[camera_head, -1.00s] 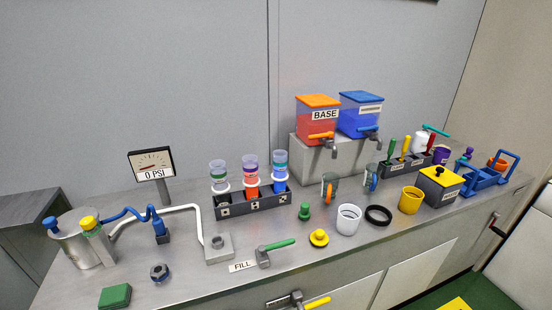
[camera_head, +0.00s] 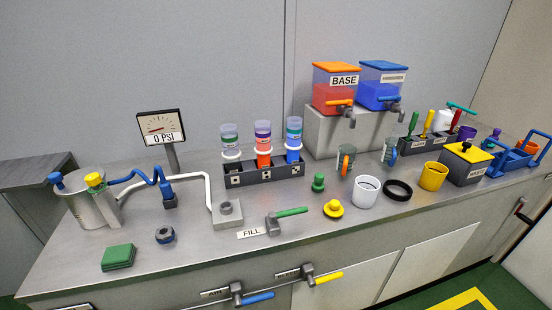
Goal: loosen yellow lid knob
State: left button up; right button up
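A metal pot (camera_head: 88,211) stands at the left end of the counter. On its top rim are a yellow knob (camera_head: 94,179) on the right and a blue knob (camera_head: 56,177) on the left. The yellow knob sits above a grey upright piece on the pot's side. Another yellow knob-like piece (camera_head: 333,208) lies on the counter near the middle, apart from the pot. Neither of my grippers is in view.
A blue hose (camera_head: 140,176) and a white pipe (camera_head: 196,176) run right from the pot. A gauge (camera_head: 161,128) reads 0 PSI. A green block (camera_head: 118,257) and a dark blue nut (camera_head: 165,236) lie in front. Blue and yellow valve handles (camera_head: 258,297) (camera_head: 329,278) stick out below.

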aim_at(94, 181)
jog(key=u, duration=1.5)
